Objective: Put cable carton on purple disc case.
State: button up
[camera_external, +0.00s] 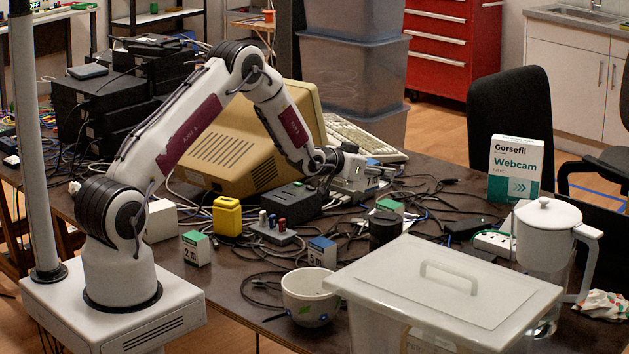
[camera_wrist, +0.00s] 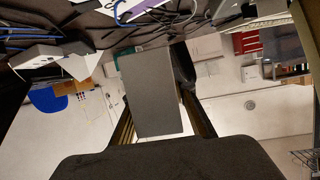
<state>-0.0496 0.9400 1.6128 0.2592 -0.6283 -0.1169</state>
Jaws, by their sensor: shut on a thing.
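My gripper (camera_external: 366,174) is at the end of the arm, over the cluttered middle of the table. In the wrist view it is shut on a plain grey box-shaped thing (camera_wrist: 150,92), held between the two fingers. No label shows on that face, so I cannot tell which carton it is. Small cable cartons stand on the table: a green and white one marked 2 m (camera_external: 197,249), a blue and white one marked 5 m (camera_external: 322,253), and a green-topped one (camera_external: 390,206) partly hidden behind a dark cylinder. I cannot make out the purple disc case in the external view.
A beige monitor (camera_external: 235,140) stands behind the arm. A webcam box (camera_external: 515,168) and white pitcher (camera_external: 547,237) are right. Cables cover the table.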

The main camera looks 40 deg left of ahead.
jog(key=shift+w+d+f+n+y, duration=0.1)
jog(key=shift+w+d+n+y, duration=0.45)
jog(key=shift+n+y, duration=0.15)
jog(key=shift+f, duration=0.1)
jog(key=shift+f, duration=3.05)
jog(key=shift+f, duration=1.85)
jog(key=shift+f, duration=0.15)
jog(key=o, duration=1.2)
